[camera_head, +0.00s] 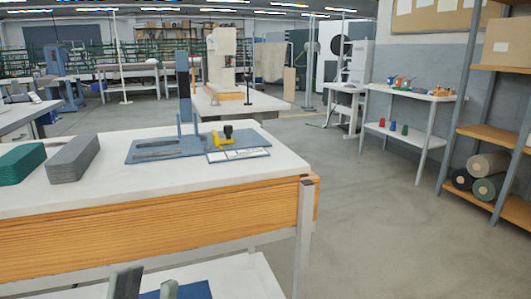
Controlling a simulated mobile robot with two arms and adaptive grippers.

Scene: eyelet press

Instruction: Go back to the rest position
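The eyelet press stands on the white workbench (105,193). It has a flat blue base plate (185,147) and a tall blue-grey upright (183,90). A yellow and black handled piece (222,135) sits at the right part of the base plate. My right gripper is out of view.
A green stack (20,163) and a grey stack (74,158) lie left on the workbench. A low white surface (240,279) with a blue piece (190,291) is at the bottom. Floor (390,230) is clear right, before a shelf rack (485,135) with rolls.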

